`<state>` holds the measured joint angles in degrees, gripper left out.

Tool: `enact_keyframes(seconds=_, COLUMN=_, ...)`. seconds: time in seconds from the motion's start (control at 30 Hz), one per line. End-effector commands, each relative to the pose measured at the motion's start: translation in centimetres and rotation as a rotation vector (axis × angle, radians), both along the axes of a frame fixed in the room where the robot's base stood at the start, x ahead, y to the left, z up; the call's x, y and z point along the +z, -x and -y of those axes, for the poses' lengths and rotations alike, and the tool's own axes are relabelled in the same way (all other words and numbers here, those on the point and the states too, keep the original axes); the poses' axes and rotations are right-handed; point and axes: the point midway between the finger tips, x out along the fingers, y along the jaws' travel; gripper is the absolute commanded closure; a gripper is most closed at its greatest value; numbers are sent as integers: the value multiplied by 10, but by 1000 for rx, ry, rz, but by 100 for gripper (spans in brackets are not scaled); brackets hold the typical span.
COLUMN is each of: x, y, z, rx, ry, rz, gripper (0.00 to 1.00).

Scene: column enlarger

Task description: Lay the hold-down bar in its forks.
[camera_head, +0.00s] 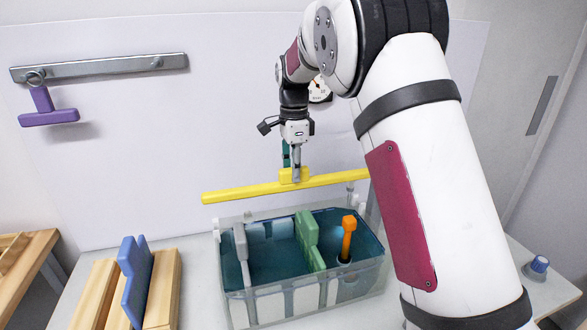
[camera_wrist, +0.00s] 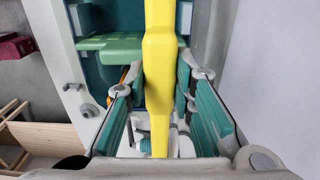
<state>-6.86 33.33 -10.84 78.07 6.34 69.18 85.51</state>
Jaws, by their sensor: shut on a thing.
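The yellow hold-down bar (camera_head: 240,193) hangs level above the rear part of a clear tank (camera_head: 256,306). My gripper (camera_head: 293,170) is shut on the raised block at the bar's middle. In the wrist view the bar (camera_wrist: 159,120) runs lengthwise between the teal finger pads of my gripper (camera_wrist: 160,78). A small pale fork-like post (camera_head: 350,190) stands at the tank's back right, just below the bar and seemingly apart from it. The left fork is hard to make out. My arm hides the bar's right end in the head view.
The tank holds teal liquid, a green plate (camera_head: 306,232), a grey plate (camera_head: 241,242) and an orange-topped rod (camera_head: 348,236). A blue plate (camera_head: 135,275) stands in a wooden rack (camera_head: 162,290) at left. A purple handle (camera_head: 48,117) hangs from a wall rail (camera_head: 105,67).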

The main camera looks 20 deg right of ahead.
Motion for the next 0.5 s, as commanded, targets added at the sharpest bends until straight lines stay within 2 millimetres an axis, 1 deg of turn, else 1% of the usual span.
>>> enact_keyframes(seconds=0.17, x=-3, y=0, z=-1, rx=0, ry=0, rz=-1, gripper=100)
enact_keyframes(seconds=0.5, x=-21, y=0, z=0, rx=0, ry=1, rz=-2, gripper=100)
